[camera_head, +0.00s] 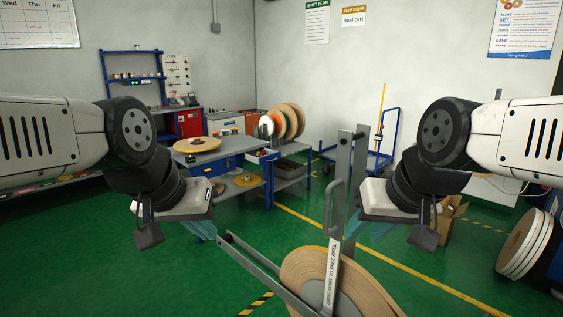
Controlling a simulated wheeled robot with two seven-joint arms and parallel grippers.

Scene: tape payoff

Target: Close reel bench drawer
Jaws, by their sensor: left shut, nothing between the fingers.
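The reel bench (226,146) stands in the middle distance, left of centre, with a wooden reel (197,145) lying flat on its grey top. Its blue drawer front (222,167) shows under the top. I cannot tell how far the drawer stands out. My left gripper (148,232) points down at the left, nearer to me than the bench and apart from it. It is shut and empty. My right gripper (425,234) hangs at the right, far from the bench, with nothing seen in it. Its finger gap is not clear.
A large wooden reel (300,268) on a grey metal frame (340,180) stands close in front of me. Behind are a shelf with upright reels (288,121), a blue cart (382,140) and a red cabinet (188,122). Green floor (90,250) is clear at the left.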

